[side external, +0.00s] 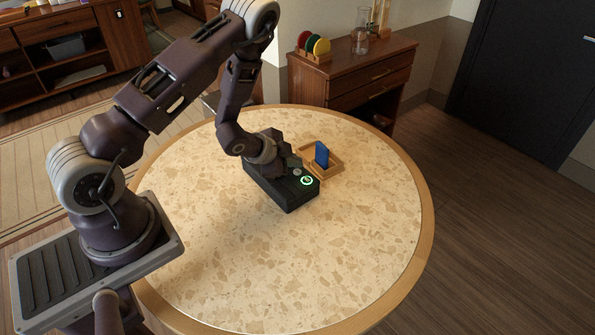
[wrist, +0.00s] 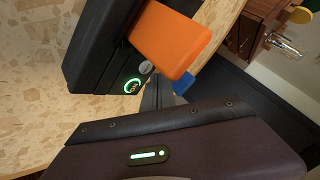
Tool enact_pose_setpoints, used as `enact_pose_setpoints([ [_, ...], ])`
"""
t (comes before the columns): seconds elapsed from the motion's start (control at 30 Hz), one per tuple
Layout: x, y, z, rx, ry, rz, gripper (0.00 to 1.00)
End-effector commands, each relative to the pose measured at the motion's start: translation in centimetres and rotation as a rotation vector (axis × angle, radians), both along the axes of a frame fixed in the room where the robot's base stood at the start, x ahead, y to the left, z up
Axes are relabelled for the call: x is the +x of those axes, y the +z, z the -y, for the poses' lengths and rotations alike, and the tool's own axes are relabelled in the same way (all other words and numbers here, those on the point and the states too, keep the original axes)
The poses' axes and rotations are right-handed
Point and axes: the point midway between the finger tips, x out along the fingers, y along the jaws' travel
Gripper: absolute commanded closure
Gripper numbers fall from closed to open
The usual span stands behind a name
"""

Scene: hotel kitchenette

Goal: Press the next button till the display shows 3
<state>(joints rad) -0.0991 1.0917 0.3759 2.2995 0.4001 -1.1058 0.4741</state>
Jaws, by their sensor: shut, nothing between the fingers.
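A black box-shaped device (side external: 287,192) lies on the round table. A button or dial with a glowing green ring (side external: 307,181) is on its top near the right end, and a small grey round button (side external: 297,171) is beside it. In the wrist view the green ring (wrist: 132,86) and grey button (wrist: 146,67) show on the black device (wrist: 92,50); a mark inside the ring is too small to read. My gripper (side external: 292,167) is shut and empty, low over the device near the grey button. I cannot tell whether it touches. No readable number shows.
A small wooden tray (side external: 332,169) holding a blue block (side external: 321,155) stands just behind the device. The front and right of the table (side external: 370,230) are clear.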

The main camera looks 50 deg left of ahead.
Motion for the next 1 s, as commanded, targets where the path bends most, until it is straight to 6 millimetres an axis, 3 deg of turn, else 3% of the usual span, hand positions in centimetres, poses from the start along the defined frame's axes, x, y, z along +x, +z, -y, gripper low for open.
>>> enact_pose_setpoints([
  [0.17,0.1,0.5,0.0,0.001,0.001,0.002,1.0],
  [0.6,0.0,4.7,0.0,-0.001,0.001,0.001,1.0],
  [1.0,0.0,5.0,0.0,0.0,0.0,0.0,1.0],
])
